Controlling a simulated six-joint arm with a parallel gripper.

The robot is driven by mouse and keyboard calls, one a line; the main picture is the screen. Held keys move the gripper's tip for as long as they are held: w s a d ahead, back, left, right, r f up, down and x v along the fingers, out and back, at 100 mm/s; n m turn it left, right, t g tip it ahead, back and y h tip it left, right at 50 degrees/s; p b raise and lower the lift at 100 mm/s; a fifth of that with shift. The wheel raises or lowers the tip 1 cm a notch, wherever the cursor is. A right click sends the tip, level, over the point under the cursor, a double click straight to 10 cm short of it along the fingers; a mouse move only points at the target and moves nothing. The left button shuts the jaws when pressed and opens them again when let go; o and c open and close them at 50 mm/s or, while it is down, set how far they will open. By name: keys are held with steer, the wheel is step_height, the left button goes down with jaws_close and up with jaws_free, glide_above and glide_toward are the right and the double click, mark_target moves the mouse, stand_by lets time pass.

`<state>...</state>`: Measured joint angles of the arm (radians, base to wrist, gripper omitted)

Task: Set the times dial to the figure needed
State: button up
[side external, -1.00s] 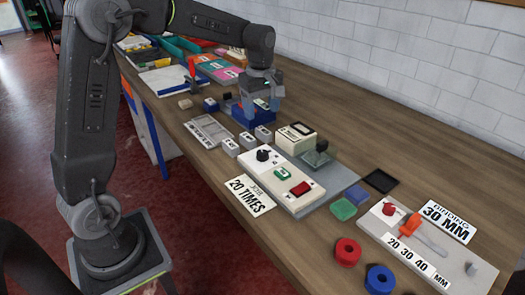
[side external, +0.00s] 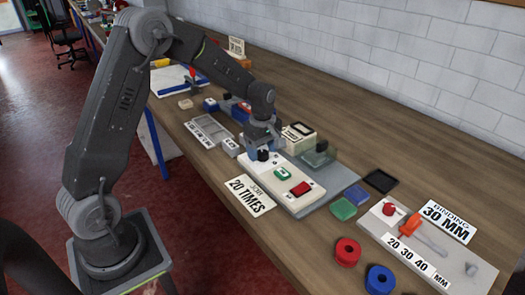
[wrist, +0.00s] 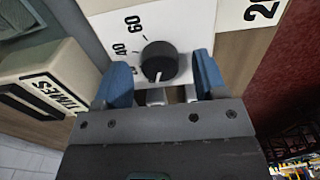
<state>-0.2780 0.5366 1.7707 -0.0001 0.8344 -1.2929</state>
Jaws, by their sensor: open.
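The times dial is a black round knob (wrist: 159,62) with a white pointer line, on a white panel (wrist: 187,22). In the wrist view the figures 60 and 40 show beside it, and another figure is partly hidden. The knob also shows in the side view (side external: 263,154). My gripper (wrist: 157,80) is open, with its blue fingertips on either side of the knob and gaps showing. I cannot tell whether the tips are down at knob height. A card reading "20 TIMES" (side external: 249,195) lies in front of the panel.
A green button (side external: 282,174) and a red button (side external: 300,188) are on the same panel. A cream box (side external: 299,135) stands just behind my gripper. A binding board (side external: 425,245) with a red knob and an orange lever lies at the right.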

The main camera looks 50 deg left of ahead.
steer(key=shift+f, duration=0.35)
steer(key=shift+c, duration=0.3)
steer(key=c, duration=0.9)
steer(key=shift+o, duration=0.2)
steer(key=m, duration=0.4)
steer(key=shift+m, duration=2.4)
